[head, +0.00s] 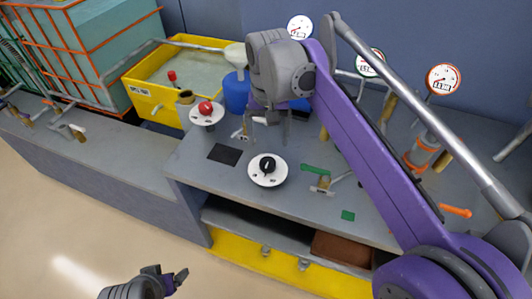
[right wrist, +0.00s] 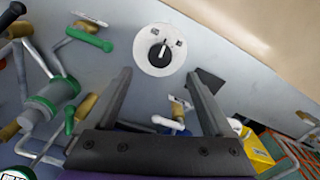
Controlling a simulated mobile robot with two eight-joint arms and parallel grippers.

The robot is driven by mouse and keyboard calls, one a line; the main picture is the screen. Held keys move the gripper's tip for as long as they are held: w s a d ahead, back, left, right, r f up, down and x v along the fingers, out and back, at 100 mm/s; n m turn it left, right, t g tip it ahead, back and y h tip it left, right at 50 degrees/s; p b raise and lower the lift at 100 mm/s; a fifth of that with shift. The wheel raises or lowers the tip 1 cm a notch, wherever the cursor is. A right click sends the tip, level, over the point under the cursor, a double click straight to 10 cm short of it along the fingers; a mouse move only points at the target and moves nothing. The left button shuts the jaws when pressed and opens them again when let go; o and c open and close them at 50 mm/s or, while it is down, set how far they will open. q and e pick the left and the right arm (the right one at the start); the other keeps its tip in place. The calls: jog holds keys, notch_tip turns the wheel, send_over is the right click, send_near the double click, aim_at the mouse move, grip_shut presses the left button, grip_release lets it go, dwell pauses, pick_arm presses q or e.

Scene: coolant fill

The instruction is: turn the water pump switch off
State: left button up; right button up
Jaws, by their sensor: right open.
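A black rotary knob on a round white plate, which looks like the pump switch (head: 268,168), sits on the grey bench top near its front edge. In the right wrist view the switch (right wrist: 158,50) lies beyond the fingertips, with two small marks on its plate too small to read. My right gripper (head: 266,138) is open and empty, pointing down above the bench behind the knob and apart from it. Its two fingers (right wrist: 159,75) show well spread in the right wrist view. My left gripper (head: 168,276) is low at the bottom left, away from the bench; its jaw opening is unclear.
A red button (head: 205,109) on a white plate stands left of the switch. A green-handled valve (head: 316,169) is to its right. A yellow tank (head: 165,100), a blue container (head: 236,94) and gauges (head: 443,79) are behind.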

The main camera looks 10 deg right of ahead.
aim_at(268, 162)
notch_tip(268, 162, down, 9)
jog(key=shift+f+b, duration=0.1)
jog(key=shift+b, duration=0.6)
jog(key=c, duration=1.4)
jog(key=shift+o, duration=0.2)
jog(key=shift+n, duration=0.3)
jog(key=n+p, duration=0.1)
jog(key=n, duration=0.1)
jog(key=shift+n+p, duration=0.3)
jog(key=shift+p, duration=0.05)
jog(key=shift+d+n+p, duration=0.1)
jog(key=shift+n+p, duration=0.6)
jog(key=shift+n, duration=1.3)
jog(key=shift+w, duration=0.1)
